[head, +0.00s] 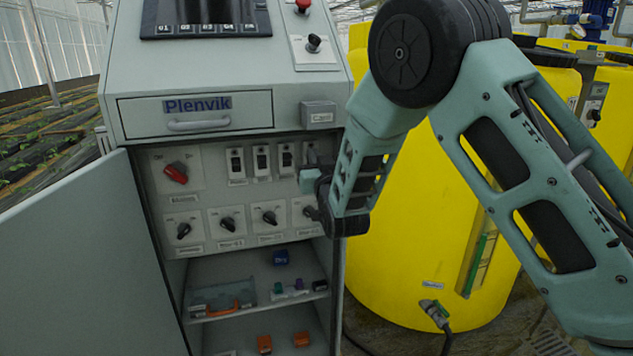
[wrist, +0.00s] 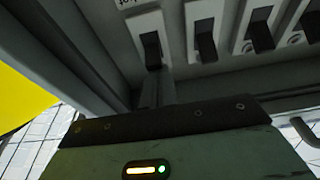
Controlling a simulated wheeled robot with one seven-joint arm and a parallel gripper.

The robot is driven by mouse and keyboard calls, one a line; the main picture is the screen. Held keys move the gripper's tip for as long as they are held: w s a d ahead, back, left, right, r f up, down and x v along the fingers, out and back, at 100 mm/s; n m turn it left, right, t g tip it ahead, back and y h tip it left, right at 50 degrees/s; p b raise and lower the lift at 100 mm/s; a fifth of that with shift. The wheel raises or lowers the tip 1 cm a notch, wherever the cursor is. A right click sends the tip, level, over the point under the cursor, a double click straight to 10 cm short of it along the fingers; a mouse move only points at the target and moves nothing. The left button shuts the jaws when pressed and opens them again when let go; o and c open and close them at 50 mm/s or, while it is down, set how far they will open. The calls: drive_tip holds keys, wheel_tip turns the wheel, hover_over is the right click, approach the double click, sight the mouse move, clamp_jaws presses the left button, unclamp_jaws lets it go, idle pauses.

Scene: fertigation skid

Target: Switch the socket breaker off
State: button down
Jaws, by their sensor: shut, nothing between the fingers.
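A row of small breakers sits in the upper panel of the open cabinet: a left one (head: 236,163), a second (head: 261,160), a third (head: 286,158) and a rightmost one (head: 310,152), partly hidden by my gripper. Their labels are too small to read, so I cannot tell which is the socket breaker. My gripper (head: 306,178) is shut and empty just below the rightmost breaker. In the wrist view, turned about, my fingers (wrist: 155,92) point at that breaker (wrist: 151,48), close to its dark lever; contact is unclear. Its neighbour (wrist: 205,40) stands beside it.
A red main rotary switch (head: 176,172) is left of the breakers, with several black rotary knobs (head: 228,224) below. The cabinet door (head: 80,255) stands open at left. A drawer (head: 196,113) is above. A yellow tank (head: 400,270) stands close at right.

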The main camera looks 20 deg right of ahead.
wheel_tip(320, 180, down, 2)
drive_tip(key=t+b, duration=0.4)
drive_tip(key=b, duration=0.7)
drive_tip(key=shift+s+f+b, duration=0.1)
drive_tip(key=shift+b, duration=0.25)
drive_tip(key=shift+f, duration=0.1)
